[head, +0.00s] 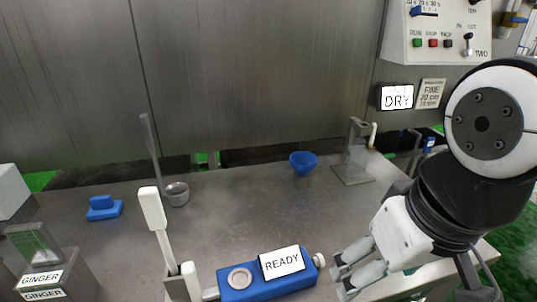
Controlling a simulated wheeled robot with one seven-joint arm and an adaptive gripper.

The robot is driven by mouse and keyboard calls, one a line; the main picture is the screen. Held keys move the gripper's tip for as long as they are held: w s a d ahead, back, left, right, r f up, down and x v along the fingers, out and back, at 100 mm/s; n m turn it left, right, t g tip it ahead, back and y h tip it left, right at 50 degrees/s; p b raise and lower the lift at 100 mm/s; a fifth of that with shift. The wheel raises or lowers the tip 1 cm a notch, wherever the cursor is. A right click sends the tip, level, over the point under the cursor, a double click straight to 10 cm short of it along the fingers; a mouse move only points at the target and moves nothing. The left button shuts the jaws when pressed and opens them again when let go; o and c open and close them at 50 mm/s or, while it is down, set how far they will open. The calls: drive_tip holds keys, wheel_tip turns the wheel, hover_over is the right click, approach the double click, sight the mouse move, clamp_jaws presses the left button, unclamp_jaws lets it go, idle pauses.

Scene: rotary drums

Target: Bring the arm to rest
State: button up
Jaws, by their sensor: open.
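My arm comes in from the right side of the head view, with its black and white links bent downward. My gripper (340,283) hangs over the front right part of the metal table (235,235). Its fingers are spread, open, and hold nothing that I can see. It is just to the right of a blue device (240,291) with a "READY" display (283,262). I cannot tell how high the fingers are above the table.
A grey cup (177,193) and a blue block (104,208) are at the left. A white paddle (152,208) stands upright in front. "GINGER" containers (42,279) are front left. The table middle is clear.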

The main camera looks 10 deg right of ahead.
drive_tip(key=shift+r, duration=0.15)
drive_tip(key=shift+t, duration=0.6)
wheel_tip(320, 180, up, 6)
drive_tip(key=p, duration=0.4)
drive_tip(key=shift+f, duration=0.2)
